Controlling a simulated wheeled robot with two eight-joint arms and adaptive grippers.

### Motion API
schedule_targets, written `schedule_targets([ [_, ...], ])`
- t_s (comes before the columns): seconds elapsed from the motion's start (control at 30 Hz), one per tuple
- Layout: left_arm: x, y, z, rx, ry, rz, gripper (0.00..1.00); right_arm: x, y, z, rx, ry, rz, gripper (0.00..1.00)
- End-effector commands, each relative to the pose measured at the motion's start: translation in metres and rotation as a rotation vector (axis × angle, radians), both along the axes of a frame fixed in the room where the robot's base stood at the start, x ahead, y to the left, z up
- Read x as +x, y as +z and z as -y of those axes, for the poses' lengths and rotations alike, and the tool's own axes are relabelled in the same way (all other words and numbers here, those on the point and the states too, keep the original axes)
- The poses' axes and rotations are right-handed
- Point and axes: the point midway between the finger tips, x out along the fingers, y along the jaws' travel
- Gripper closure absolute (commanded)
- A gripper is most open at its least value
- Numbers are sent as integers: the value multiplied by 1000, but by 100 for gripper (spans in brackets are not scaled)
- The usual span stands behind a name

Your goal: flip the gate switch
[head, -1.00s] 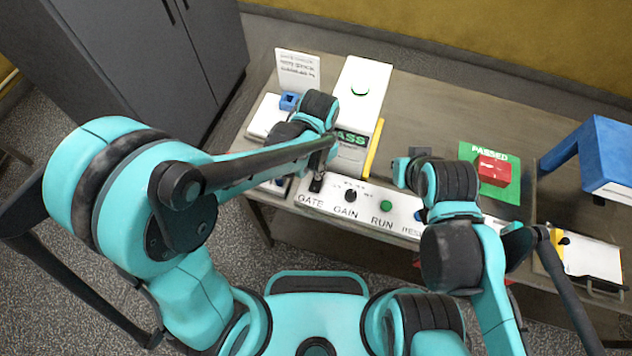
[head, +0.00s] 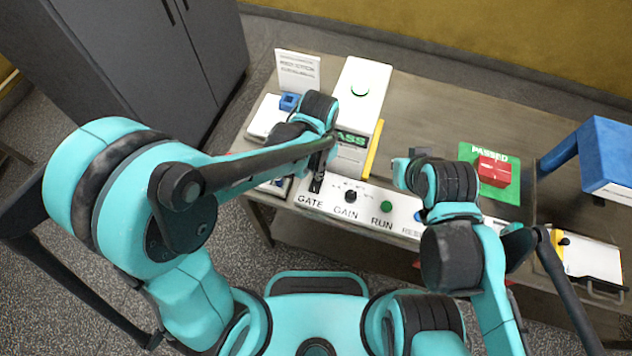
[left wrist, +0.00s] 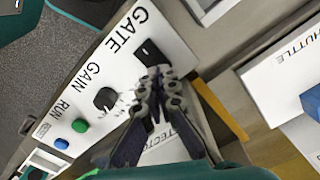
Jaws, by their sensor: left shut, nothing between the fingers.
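The gate switch (left wrist: 150,52) is a black piece on the white control panel (head: 291,196), beside the word GATE, in the left wrist view. My left gripper (left wrist: 158,74) is shut and empty, its fingertips right at the switch. I cannot tell whether they touch it. In the head view my left gripper (head: 317,182) hangs over the panel's left end, above the GATE label, and largely hides the switch. Which way the switch is set cannot be made out. My right arm is over the panel's right part; its gripper fingers are hidden.
A gain knob (head: 350,196), a green run button (head: 386,207) and a blue button (left wrist: 61,144) sit along the panel. A white machine (head: 361,91) with a PASS display stands behind it. A red block (head: 494,170) lies on a green PASSED mat (head: 509,196).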

Motion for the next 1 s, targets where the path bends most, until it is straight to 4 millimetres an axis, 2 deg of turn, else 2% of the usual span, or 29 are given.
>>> schedule_targets([
  [1.0, 0, -14, 0, 0, 0, 0, 100, 0, -12, 0, 0, 0, 0, 100],
])
